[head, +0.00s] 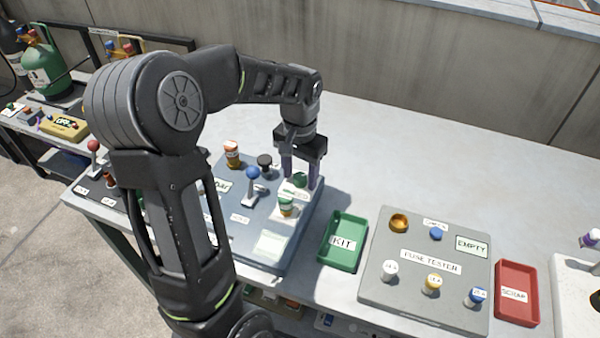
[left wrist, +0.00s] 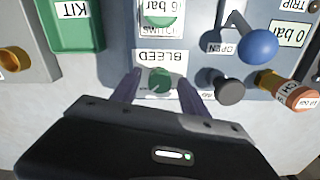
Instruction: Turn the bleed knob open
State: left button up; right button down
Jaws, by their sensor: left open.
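The bleed knob (head: 299,181) is a small green knob on the grey panel (head: 262,213). In the left wrist view, the bleed knob (left wrist: 159,79) stands next to a label reading BLEED (left wrist: 160,58), which appears upside down. My left gripper (head: 300,177) points down over the panel. Its two dark purple fingers stand on either side of the knob and are apart, with gaps visible in the left wrist view (left wrist: 160,90). It does not grip the knob. My left arm covers much of the panel's left side. My right gripper is not in view.
Near the knob are a black knob (left wrist: 228,90), a blue-ball lever (left wrist: 257,45), an orange-capped fuse-like part (left wrist: 288,90) and another green-topped knob (head: 287,204). A green KIT tray (head: 361,243), fuse tester (head: 410,285) and red scrap tray (head: 516,270) lie right. The table behind is clear.

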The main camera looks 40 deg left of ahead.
aim_at(300, 176)
pick_arm(q)
jog(key=shift+r, duration=3.9)
